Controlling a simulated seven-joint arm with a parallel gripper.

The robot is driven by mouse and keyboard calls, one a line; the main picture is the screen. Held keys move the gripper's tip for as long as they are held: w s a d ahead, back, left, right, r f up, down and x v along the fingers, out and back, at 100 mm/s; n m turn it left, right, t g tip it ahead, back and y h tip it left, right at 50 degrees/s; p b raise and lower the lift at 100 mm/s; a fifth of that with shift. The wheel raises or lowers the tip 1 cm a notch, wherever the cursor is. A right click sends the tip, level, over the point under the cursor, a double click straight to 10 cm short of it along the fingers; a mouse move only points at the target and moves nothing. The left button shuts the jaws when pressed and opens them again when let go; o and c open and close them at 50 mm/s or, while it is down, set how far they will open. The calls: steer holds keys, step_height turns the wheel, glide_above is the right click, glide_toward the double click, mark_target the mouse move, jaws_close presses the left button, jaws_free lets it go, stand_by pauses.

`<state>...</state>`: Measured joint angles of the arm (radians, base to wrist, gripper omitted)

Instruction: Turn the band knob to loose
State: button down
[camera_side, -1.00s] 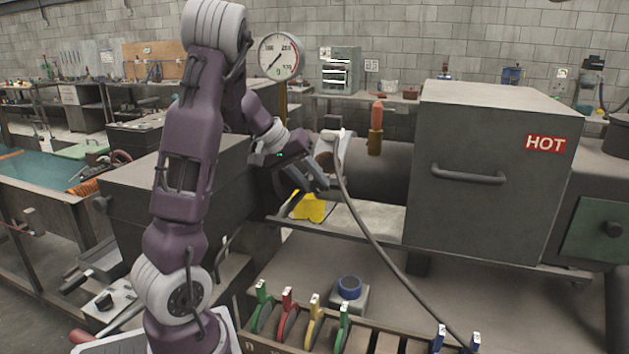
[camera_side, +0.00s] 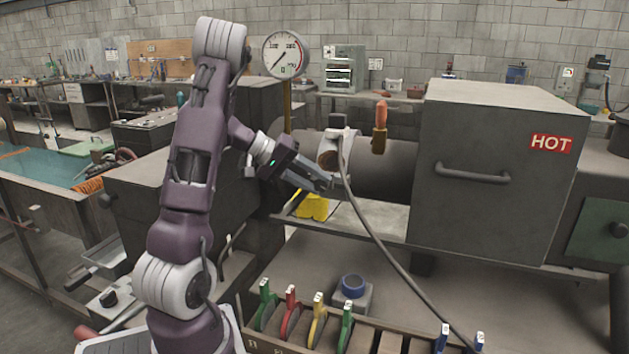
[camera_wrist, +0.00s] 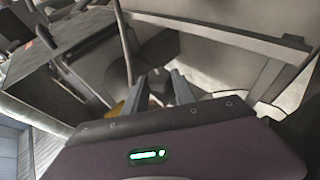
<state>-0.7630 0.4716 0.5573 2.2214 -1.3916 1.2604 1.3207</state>
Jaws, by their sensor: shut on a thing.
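A pale band (camera_side: 334,148) with a cable wraps the left end of the dark grey horizontal tube (camera_side: 385,166) in the side view. My gripper (camera_side: 328,186) reaches in from the left, just below the band. In the wrist view my gripper's two fingers (camera_wrist: 159,90) stand close together, shut on a small dark grey piece (camera_wrist: 158,84) that looks like the band knob. The fingers hide most of the knob, and its loose or tight marking cannot be read.
A grey box marked HOT (camera_side: 470,173) stands right of the tube. A cable (camera_side: 375,245) hangs from the band across the bench front. A rack (camera_side: 265,340) with several coloured handles and a blue round part (camera_side: 352,286) sit below.

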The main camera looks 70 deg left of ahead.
steer(key=shift+d+f, duration=0.1)
steer(key=shift+d, duration=0.05)
steer(key=c, duration=1)
jaws_free()
steer(key=shift+c, duration=0.2)
steer(key=v, duration=0.7)
